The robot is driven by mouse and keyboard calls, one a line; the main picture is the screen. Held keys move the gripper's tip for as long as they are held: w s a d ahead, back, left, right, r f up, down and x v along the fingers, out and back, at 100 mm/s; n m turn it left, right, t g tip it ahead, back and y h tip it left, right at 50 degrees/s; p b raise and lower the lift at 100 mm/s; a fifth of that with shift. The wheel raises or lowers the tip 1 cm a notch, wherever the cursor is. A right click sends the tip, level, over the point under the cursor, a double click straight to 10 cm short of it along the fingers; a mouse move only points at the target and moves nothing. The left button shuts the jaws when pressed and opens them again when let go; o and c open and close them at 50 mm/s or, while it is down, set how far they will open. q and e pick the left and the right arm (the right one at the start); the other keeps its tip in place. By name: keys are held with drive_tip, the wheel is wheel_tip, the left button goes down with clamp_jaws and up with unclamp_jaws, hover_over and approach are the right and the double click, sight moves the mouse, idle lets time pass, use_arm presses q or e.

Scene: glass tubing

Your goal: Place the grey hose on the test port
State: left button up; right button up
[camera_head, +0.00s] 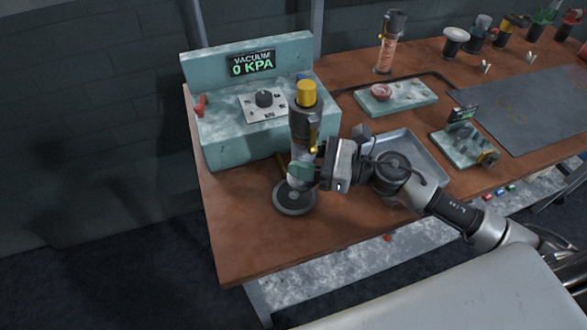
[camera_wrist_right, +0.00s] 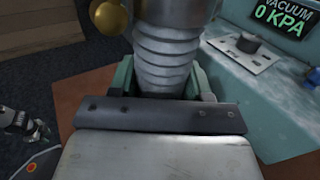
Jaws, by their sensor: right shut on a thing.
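The grey hose (camera_wrist_right: 166,62) is a ribbed upright tube in the right wrist view, with a brass knob (camera_wrist_right: 110,17) beside its upper part. In the head view it has a dark cuff (camera_head: 305,122). My right gripper (camera_head: 303,172) is shut on its lower part, its green fingers around the tube. A round dark base (camera_head: 294,200) shows directly below. A yellow cylinder (camera_head: 306,93) shows right above the cuff; I cannot tell whether they touch. I cannot make out the test port for certain. A small grey-green part (camera_wrist_right: 38,130) in the wrist view may be my left gripper.
The green vacuum console (camera_head: 232,142) reads 0 KPA and stands close behind the hose. A metal tray (camera_head: 425,152) lies to the right, partly behind my arm. An orange ribbed tube (camera_head: 388,50) stands at the back. The table's front left corner is clear.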

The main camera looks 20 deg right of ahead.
drive_tip(key=shift+w+a+f, duration=0.1)
drive_tip(key=shift+a+f, duration=0.1)
drive_tip(key=shift+a, duration=0.25)
drive_tip(key=shift+w+a+f, duration=0.1)
drive_tip(key=shift+a+f, duration=0.1)
drive_tip(key=shift+a, duration=0.2)
wheel_tip(320, 180, down, 4)
drive_tip(key=shift+f, duration=0.15)
use_arm(q)
drive_tip(key=shift+a+r, duration=0.2)
drive_tip(key=shift+a, duration=0.1)
use_arm(e)
drive_tip(key=shift+f, duration=0.2)
drive_tip(key=o, duration=1.2)
drive_tip(key=shift+s, duration=0.1)
drive_tip(key=shift+c, duration=0.2)
use_arm(q)
drive_tip(key=shift+f, duration=0.15)
use_arm(e)
drive_tip(key=shift+r, duration=0.15)
